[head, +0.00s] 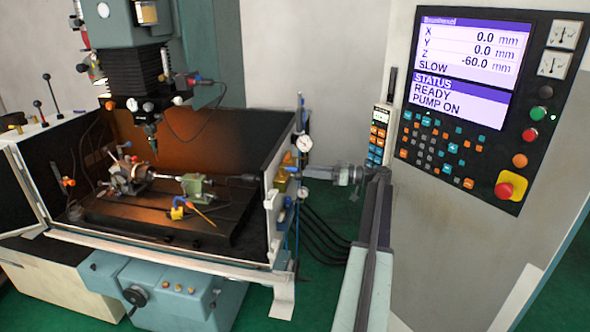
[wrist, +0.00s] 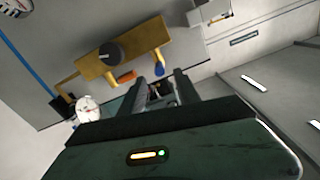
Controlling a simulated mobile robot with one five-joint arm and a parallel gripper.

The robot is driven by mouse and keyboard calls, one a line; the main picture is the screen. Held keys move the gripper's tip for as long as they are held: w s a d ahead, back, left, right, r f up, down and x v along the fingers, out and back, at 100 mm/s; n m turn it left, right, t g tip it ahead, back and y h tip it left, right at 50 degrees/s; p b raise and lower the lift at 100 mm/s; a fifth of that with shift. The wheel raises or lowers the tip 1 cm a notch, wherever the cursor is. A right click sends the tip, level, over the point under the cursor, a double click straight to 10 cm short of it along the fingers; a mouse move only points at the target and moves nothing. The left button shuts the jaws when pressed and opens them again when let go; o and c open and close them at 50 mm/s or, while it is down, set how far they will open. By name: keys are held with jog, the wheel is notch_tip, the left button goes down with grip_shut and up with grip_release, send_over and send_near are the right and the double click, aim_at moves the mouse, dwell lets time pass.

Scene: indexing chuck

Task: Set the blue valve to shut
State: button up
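The blue valve shows in the wrist view as a small blue handle (wrist: 159,69) at the lower end of a brass branch, on the right of a brass manifold (wrist: 95,68). I cannot tell which setting it is at. In the picture, the blue handle appears just beyond the gap between the fingertips. I see no contact, and the fingers look empty.
The manifold also carries a black knob (wrist: 110,54) and an orange handle (wrist: 126,77). A white gauge (wrist: 88,109) sits lower left. In the head view, another gauge (head: 305,143) stands above my arm, hoses hang below, and the control panel (head: 470,110) is at right.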

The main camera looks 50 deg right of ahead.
aim_at(294, 169)
jog(key=x, duration=0.6)
jog(key=shift+w+a, duration=0.15)
jog(key=shift+w, duration=0.1)
grip_shut()
jog(key=shift+s, duration=0.1)
